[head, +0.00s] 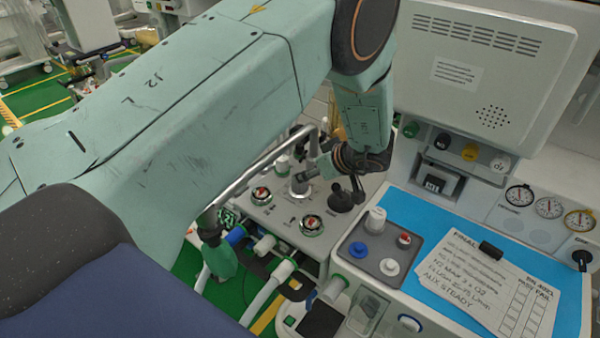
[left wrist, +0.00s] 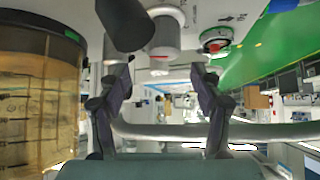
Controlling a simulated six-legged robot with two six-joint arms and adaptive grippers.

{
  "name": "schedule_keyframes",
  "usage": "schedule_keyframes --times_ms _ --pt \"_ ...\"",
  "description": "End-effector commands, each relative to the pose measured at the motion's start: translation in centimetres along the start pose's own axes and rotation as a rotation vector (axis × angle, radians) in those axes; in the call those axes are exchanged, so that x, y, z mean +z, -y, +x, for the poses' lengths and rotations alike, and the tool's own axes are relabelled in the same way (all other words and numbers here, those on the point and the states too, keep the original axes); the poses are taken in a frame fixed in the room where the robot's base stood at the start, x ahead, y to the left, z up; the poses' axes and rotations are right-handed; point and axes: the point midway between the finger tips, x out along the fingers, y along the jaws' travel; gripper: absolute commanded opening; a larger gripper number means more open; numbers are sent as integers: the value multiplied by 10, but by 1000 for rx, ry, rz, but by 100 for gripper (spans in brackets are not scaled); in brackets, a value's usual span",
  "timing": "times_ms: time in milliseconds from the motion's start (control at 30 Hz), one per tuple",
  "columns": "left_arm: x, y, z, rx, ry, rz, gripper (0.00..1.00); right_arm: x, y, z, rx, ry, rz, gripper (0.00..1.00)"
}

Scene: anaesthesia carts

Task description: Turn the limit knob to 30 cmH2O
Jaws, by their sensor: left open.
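No scale or setting is readable. A black cylinder (left wrist: 124,22) is beside it. My right gripper is out of view.
A metal tube (head: 252,168) crosses near the gripper. Round red-and-white fittings (head: 312,225) and a black knob (head: 341,199) stand on the block. A canister of amber granules (left wrist: 40,95) is close on the wrist view's left. A paper checklist (head: 488,275) lies on the blue worktop.

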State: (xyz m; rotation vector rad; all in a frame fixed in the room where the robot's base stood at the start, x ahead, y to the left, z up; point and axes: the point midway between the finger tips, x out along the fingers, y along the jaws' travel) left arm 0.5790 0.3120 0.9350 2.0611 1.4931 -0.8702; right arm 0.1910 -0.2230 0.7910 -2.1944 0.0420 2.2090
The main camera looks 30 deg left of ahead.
Motion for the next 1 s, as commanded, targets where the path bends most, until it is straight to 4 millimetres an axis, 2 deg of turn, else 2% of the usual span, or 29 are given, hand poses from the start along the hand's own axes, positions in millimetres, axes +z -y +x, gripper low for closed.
schedule_keyframes --times_ms 300,500,867,1000 --pt "2 4 48 -3 2 -1 65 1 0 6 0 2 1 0" --pt "0 2 68 0 1 -2 65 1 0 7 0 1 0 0" --pt "-2 0 75 1 0 -1 65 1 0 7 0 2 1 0" --pt "-2 0 75 0 0 -1 53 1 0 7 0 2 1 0"
